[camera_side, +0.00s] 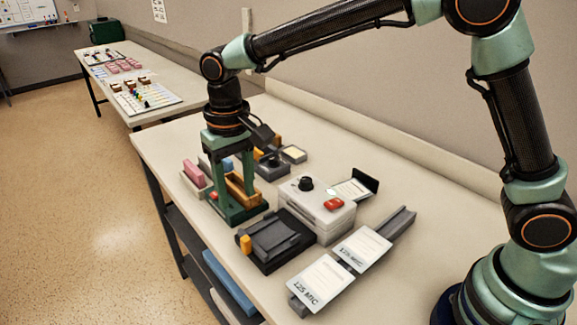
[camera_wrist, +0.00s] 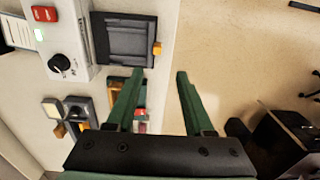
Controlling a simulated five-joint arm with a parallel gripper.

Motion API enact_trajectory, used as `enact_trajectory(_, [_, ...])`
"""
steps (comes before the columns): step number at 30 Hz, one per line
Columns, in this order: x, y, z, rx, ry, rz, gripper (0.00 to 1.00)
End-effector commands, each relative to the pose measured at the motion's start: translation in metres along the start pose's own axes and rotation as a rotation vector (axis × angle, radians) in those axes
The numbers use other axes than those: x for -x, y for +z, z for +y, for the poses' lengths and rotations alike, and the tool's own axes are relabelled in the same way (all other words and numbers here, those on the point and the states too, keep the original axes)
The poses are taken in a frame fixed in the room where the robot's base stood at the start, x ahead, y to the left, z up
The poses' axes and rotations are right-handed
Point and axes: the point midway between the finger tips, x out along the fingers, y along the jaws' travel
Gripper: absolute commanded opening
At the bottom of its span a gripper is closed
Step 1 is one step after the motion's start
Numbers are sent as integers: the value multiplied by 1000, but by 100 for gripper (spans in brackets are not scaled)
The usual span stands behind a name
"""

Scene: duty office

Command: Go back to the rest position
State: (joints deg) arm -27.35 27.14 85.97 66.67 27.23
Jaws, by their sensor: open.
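My gripper (camera_side: 231,190) points down at the left part of the near table, over a dark green tray (camera_side: 240,216) with a yellow-brown block (camera_side: 241,188). In the wrist view its two green fingers (camera_wrist: 160,74) stand wide apart. Only pale tabletop and floor show between them, and nothing is held. The left finger partly covers the coloured items behind it. In the side view the fingers overlap the tray and block, so I cannot tell how high the tips are above them.
A grey box (camera_side: 318,215) with a black knob and red button stands right of the gripper. A black pad unit (camera_side: 268,243) with an orange knob lies in front. Cards (camera_side: 321,281) lie on a grey rail. A pink block (camera_side: 193,172) is at left.

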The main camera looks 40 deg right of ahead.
Motion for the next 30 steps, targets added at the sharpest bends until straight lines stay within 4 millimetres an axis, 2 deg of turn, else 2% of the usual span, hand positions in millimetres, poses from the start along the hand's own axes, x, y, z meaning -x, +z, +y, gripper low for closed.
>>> enact_trajectory(5, [13,1,14,-3,-12,25,52])
enact_trajectory(11, [50,15,64,-8,-42,113,52])
enact_trajectory(18, [81,48,127,-8,-57,241,52])
enact_trajectory(24, [90,84,170,-7,-46,349,52])
enact_trajectory(30, [86,114,201,-6,-19,441,52])
